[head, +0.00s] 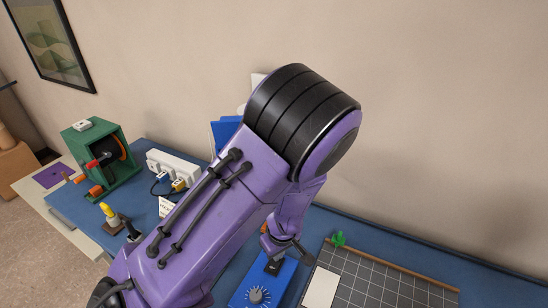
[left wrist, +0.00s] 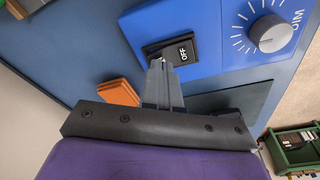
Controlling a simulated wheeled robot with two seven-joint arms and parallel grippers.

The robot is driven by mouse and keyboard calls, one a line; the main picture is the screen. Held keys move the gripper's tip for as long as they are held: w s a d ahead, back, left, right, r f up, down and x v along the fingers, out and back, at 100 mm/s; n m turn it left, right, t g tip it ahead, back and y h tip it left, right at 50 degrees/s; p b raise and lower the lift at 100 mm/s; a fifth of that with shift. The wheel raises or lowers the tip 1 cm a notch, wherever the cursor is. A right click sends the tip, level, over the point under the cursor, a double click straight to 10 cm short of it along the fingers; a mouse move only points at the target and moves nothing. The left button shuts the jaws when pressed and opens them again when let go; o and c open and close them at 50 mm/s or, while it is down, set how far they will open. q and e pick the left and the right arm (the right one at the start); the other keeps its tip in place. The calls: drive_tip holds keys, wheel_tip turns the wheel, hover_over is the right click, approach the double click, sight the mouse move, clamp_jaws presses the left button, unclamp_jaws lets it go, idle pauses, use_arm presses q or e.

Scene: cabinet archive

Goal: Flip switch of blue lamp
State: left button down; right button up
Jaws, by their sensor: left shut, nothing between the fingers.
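The blue lamp's base (head: 284,286) lies on the blue table in the head view, with a grey dial (head: 257,296) on it. In the head view the left gripper (head: 277,256) is over the base, and my purple arm hides much of the lamp.
A green reel box (head: 91,150), a white power strip (head: 172,165) with plugs and a yellow-handled tool (head: 107,212) stand at the left. A dark grid mat (head: 385,285) with a green pin (head: 338,239) lies at the right. The wall is close behind the table.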

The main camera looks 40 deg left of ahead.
use_arm(q)
drive_tip(key=shift+f, duration=0.4)
wheel_tip(320, 180, up, 3)
drive_tip(key=p, duration=0.2)
drive_tip(key=shift+p, duration=0.35)
drive_tip(key=shift+r+b, duration=0.25)
drive_tip(key=shift+b, duration=0.05)
drive_tip(key=shift+r, duration=1.8)
